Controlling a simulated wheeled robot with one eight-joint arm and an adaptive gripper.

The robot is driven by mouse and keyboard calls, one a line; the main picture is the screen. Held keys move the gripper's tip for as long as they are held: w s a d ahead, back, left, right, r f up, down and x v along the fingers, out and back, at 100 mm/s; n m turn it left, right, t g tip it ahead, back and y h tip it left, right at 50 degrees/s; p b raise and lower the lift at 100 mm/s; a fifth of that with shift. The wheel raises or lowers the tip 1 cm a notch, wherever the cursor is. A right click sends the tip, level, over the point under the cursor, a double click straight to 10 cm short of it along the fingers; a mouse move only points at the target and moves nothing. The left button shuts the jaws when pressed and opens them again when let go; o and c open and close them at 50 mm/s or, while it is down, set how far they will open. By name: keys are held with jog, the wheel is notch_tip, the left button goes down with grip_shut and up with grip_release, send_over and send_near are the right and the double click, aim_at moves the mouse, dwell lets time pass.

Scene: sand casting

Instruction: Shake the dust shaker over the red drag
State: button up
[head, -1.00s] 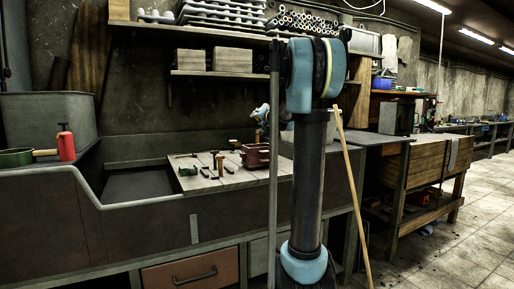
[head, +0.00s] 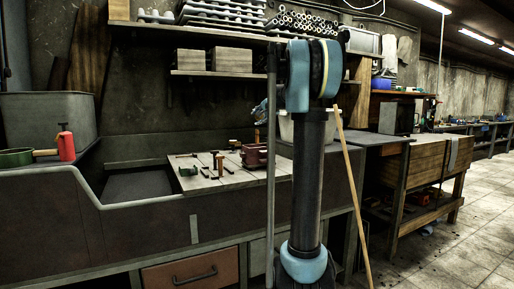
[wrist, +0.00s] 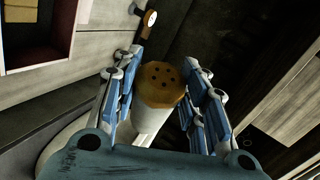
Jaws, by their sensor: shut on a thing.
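The dust shaker (wrist: 160,84), a white cylinder with an orange-brown cap pierced by several holes, is between the blue fingers of my gripper (wrist: 165,75) in the wrist view. My gripper is shut on it. The cap end points away from my palm. My gripper is mostly hidden in the head view.
Small hand tools (head: 216,160) and a green ring-shaped piece (head: 188,171) lie on the board. A sunken sand bin (head: 135,187) is to its left. Shelves hang above.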

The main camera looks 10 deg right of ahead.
jog(key=m+g, duration=0.1)
jog(key=m+g+y, duration=0.1)
jog(key=m, duration=0.1)
jog(key=shift+d+r+g+y, duration=0.1)
jog(key=shift+r+g+y, duration=0.1)
jog(key=shift+g+y, duration=0.1)
jog(key=shift+w+r+m+g+y, duration=0.1)
jog(key=shift+m+g+y, duration=0.8)
jog(key=shift+m+g, duration=0.15)
jog(key=m+g+y, duration=0.2)
jog(key=m, duration=0.1)
jog(key=shift+r+y, duration=0.2)
jog(key=shift+y, duration=0.1)
jog(key=shift+r+m+g+y, duration=0.15)
jog(key=shift+m+g+y, duration=0.4)
jog(key=shift+m+y, duration=0.5)
